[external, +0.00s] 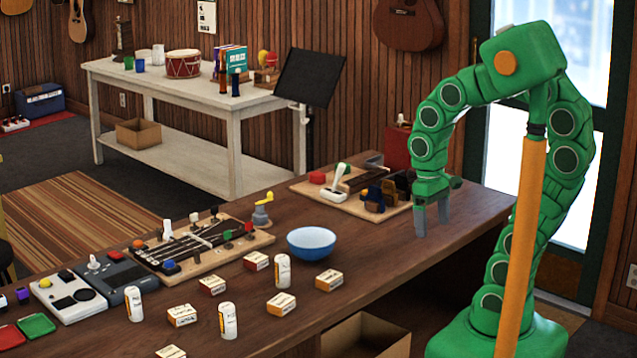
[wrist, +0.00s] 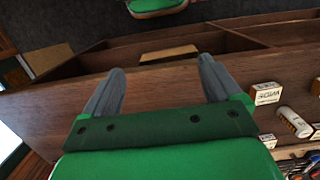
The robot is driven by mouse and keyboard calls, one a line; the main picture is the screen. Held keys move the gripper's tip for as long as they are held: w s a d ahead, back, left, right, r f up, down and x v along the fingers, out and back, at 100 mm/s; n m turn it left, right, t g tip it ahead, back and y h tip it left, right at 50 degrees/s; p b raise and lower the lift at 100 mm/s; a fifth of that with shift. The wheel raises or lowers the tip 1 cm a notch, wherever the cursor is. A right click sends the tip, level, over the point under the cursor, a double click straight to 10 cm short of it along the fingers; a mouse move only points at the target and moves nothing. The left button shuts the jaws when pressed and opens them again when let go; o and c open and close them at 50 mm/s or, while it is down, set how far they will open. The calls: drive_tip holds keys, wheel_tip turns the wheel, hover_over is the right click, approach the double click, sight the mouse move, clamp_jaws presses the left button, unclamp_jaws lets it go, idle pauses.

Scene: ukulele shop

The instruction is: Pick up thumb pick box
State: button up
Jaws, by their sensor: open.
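Several small printed boxes stand on the wooden counter. Orange-and-white ones include a right box (external: 329,280), a middle box (external: 281,304), a left box (external: 182,315) and a front box (external: 171,352) cut by the frame edge. Two darker red-brown boxes (external: 257,261) (external: 212,284) stand further back. I cannot read which is the thumb pick box. My gripper (external: 432,222) is open and empty, pointing down above the counter, right of all the boxes. In the wrist view, my gripper (wrist: 162,70) has nothing between its fingers; one box (wrist: 267,93) shows at the right.
White bottles (external: 282,270) (external: 228,320) (external: 134,303) stand among the boxes. A blue bowl (external: 312,243) sits behind them. A wooden board with parts (external: 335,190) lies left of my gripper. The counter (external: 400,262) is bare between the right box and my gripper.

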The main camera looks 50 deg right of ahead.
drive_tip(key=w+a+f, duration=0.1)
drive_tip(key=w+a, duration=0.7)
drive_tip(key=a, duration=0.2)
drive_tip(key=t, duration=0.1)
hover_over(329, 276)
drive_tip(key=shift+s+d+f+n, duration=0.1)
drive_tip(key=shift+s+f+n, duration=0.15)
drive_tip(key=shift+f, duration=0.35)
drive_tip(key=shift+s+f+n, duration=0.15)
drive_tip(key=shift+s+f, duration=0.05)
drive_tip(key=shift+f, duration=1.7)
drive_tip(key=shift+w+f, duration=0.25)
drive_tip(key=shift+f, duration=0.55)
drive_tip(key=shift+w+f, duration=0.2)
drive_tip(key=shift+f, duration=1.6)
drive_tip(key=shift+c, duration=0.4)
drive_tip(key=c, duration=1)
drive_tip(key=shift+r, duration=0.1)
drive_tip(key=shift+c, duration=0.2)
